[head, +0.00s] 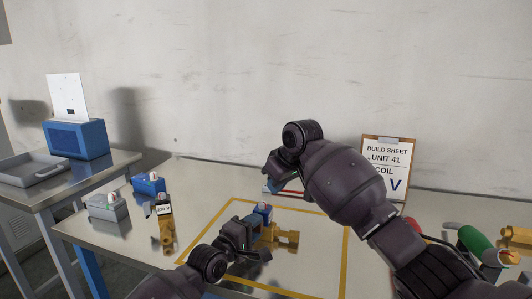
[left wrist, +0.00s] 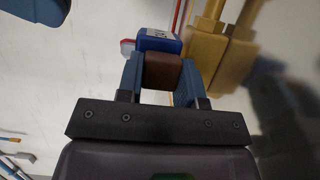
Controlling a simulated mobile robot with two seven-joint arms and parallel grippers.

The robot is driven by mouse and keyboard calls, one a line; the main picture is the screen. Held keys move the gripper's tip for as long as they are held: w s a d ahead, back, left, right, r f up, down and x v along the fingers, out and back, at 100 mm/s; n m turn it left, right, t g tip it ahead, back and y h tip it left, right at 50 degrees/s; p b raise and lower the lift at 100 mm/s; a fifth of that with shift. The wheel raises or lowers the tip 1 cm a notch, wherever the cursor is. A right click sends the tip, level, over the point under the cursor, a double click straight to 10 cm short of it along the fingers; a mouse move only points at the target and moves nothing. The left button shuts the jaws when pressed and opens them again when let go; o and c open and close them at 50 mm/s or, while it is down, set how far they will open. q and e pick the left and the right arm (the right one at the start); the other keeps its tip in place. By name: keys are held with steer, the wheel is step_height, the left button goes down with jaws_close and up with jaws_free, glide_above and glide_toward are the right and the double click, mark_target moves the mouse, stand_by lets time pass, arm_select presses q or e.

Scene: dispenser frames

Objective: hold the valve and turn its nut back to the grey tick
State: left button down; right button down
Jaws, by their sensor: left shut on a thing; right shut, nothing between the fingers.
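The valve has a brass body (head: 285,238) and a blue block with a white label (head: 262,210). It is inside the yellow outline on the table. My left gripper (head: 250,232) is shut on it; in the left wrist view the fingers (left wrist: 165,80) close on a brown block (left wrist: 162,70) beside the blue block (left wrist: 158,40), with the brass body (left wrist: 222,55) to the right. I cannot make out the nut or the grey tick. My right gripper (head: 280,184) is above and behind the valve, apart from it, shut and empty, partly hidden by its own wrist.
Another brass valve (head: 165,232), a grey block (head: 108,208) and a blue block (head: 148,185) stand left of the yellow outline (head: 345,250). A clipboard (head: 385,158) stands behind. A green-and-red item (head: 474,243) and brass part (head: 516,236) are at right. A side table holds a tray (head: 35,170) and blue dispenser (head: 78,140).

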arm_select(q)
steer(key=c, duration=0.7)
jaws_free()
steer(key=v, duration=1.2)
